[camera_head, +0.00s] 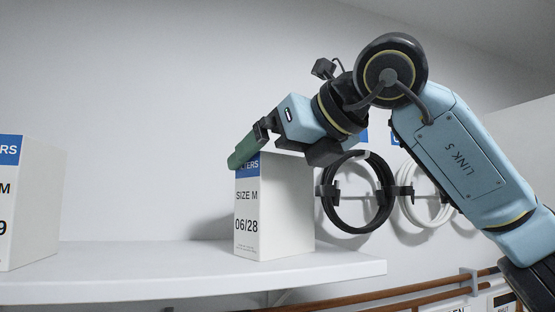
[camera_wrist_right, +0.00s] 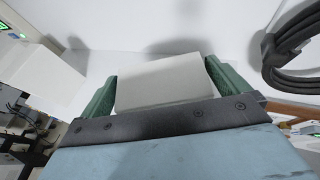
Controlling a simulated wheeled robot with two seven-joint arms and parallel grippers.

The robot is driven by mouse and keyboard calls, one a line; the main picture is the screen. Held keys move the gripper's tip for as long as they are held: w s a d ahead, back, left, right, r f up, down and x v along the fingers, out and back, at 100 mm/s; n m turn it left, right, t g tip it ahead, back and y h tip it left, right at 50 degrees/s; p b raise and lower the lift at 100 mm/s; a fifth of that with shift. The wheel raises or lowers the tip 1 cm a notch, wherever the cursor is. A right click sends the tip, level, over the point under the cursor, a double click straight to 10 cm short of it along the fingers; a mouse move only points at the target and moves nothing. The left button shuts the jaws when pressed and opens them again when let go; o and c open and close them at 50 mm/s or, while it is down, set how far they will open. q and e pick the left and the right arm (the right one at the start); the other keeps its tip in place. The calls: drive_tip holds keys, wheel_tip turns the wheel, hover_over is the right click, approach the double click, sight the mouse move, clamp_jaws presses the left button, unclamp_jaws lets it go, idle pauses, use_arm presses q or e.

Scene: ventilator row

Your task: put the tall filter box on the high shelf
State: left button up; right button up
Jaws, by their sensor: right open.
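A tall white filter box (camera_head: 262,212) with a blue band, marked SIZE M and 06/28, stands upright on the white shelf (camera_head: 190,268) near its right end. My right gripper (camera_head: 246,158) is at the top of this box, with a green finger across its upper front edge. In the right wrist view the box's pale top (camera_wrist_right: 163,82) lies between the two open green fingers (camera_wrist_right: 160,72). Whether the fingers touch its sides I cannot tell. The arm hides part of the box's top in the head view. My left gripper is not in view.
A second white filter box (camera_head: 30,205) stands on the shelf at the left, cut off by the picture edge. Black (camera_head: 357,192) and white (camera_head: 428,195) coiled hoses hang on the wall to the right. Brown rails (camera_head: 420,296) run below. The shelf between the boxes is clear.

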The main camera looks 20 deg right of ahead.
drive_tip(key=shift+r, duration=0.3)
drive_tip(key=b+v, duration=0.2)
drive_tip(key=v, duration=1)
drive_tip(key=shift+f+b, duration=0.15)
drive_tip(key=shift+b, duration=0.25)
